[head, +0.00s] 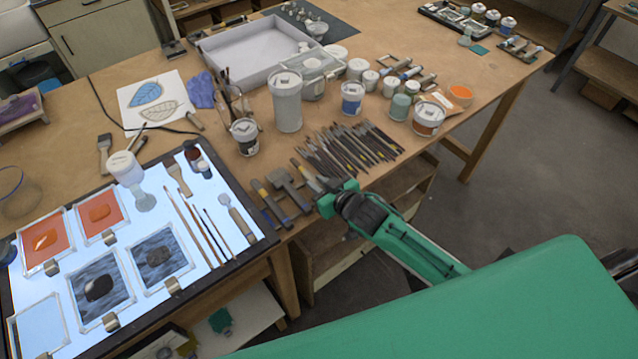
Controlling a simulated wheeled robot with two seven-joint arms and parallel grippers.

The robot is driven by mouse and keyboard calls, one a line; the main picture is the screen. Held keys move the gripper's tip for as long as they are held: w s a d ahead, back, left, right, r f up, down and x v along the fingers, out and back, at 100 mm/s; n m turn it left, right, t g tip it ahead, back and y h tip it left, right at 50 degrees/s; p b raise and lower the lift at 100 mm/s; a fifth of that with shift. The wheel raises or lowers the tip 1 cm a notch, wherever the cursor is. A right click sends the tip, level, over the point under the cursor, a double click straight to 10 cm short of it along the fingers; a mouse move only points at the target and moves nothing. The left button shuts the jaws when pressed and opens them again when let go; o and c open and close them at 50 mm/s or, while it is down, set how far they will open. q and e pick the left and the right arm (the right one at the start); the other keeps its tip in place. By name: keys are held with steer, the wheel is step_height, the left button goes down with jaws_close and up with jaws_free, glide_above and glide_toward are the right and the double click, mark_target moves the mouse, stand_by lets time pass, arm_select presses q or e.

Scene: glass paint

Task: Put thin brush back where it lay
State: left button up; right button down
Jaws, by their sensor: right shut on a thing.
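My right gripper (326,197) is at the front edge of the wooden table, just below the row of dark-handled brushes (345,150). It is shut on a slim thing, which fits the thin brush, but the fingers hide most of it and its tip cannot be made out. Several slim brushes (197,224) lie side by side on the lit panel (178,291), left of the gripper. My left gripper is not in view.
Flat-handled tools (284,184) lie just left of the gripper at the table edge. Glass pieces in frames (101,286) cover the panel's left part.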

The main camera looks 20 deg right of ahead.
steer(key=shift+f, duration=0.25)
steer(key=c, duration=1.2)
jaws_free()
steer(key=shift+s+d+r+b, duration=0.2)
steer(key=shift+s+b, duration=0.15)
steer(key=shift+s, duration=0.25)
steer(key=b+v, duration=0.3)
steer(key=v, duration=0.9)
steer(key=shift+s+r, duration=0.15)
steer(key=shift+r, duration=0.05)
steer(key=shift+d, duration=0.1)
